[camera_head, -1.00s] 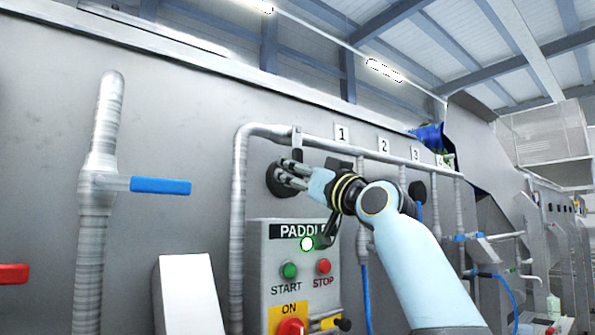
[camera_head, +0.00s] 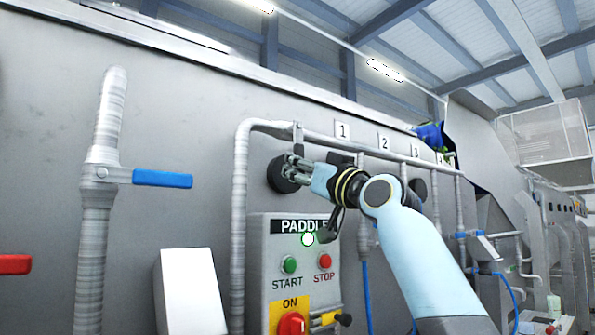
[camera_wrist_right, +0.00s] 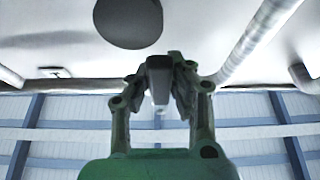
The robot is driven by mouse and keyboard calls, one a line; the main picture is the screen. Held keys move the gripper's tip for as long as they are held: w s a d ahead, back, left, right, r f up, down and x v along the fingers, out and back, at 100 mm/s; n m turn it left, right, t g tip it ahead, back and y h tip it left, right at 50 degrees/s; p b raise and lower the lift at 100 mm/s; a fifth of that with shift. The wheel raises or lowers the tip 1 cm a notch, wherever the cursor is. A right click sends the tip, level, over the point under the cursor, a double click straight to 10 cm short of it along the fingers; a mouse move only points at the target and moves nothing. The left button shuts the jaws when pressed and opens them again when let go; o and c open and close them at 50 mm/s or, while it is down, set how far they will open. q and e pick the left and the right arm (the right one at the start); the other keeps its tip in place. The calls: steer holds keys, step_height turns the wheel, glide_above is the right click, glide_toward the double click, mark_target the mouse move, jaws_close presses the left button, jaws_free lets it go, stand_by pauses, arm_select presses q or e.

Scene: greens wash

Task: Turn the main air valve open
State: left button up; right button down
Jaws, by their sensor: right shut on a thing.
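The main air valve appears to be the short lever (camera_head: 298,134) hanging from the left end of the grey air pipe, left of the number 1 plate. Its lower end is dark and points down. My right gripper (camera_head: 292,168) is at that lower end. In the right wrist view, my right gripper (camera_wrist_right: 168,78) is shut on a dark grey lever end (camera_wrist_right: 158,72), which stands between the fingers. The fingers partly hide the lever. My left gripper is not in view.
A black round disc (camera_head: 279,174) sits on the wall behind my fingers. The paddle control box (camera_head: 262,262) stands just below my right arm. A blue-handled valve (camera_head: 162,179) is on the left pipe.

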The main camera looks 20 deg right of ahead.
mark_target(314, 135)
steer(key=d+r+n+g+y+b, duration=0.1)
steer(key=d+n+g+b, duration=0.1)
steer(key=n, duration=0.3)
steer(key=w+d+r+n+g+y+b, duration=0.1)
steer(key=d+r+n+y+b, duration=0.1)
steer(key=n+b, duration=0.2)
steer(key=w+d+r+n+g+y+b, duration=0.1)
steer(key=d+r+n+g+b, duration=0.1)
steer(key=n, duration=0.5)
steer(key=shift+w+d+r+n+g+y+b, duration=0.15)
steer(key=shift+d+r+n+g+y+b, duration=0.15)
steer(key=shift+d+y+b, duration=0.15)
steer(key=r+n+p, duration=0.1)
steer(key=r+n+g+p, duration=0.1)
steer(key=n+p, duration=0.1)
steer(key=shift+w+d, duration=0.15)
steer(key=shift+d, duration=0.15)
steer(key=shift+r+n+g+h+p, duration=0.4)
steer(key=shift+r+n+p, duration=0.1)
steer(key=shift+n+p, duration=0.5)
steer(key=c, duration=1.2)
jaws_free()
steer(key=shift+o, duration=0.2)
steer(key=shift+f, duration=0.15)
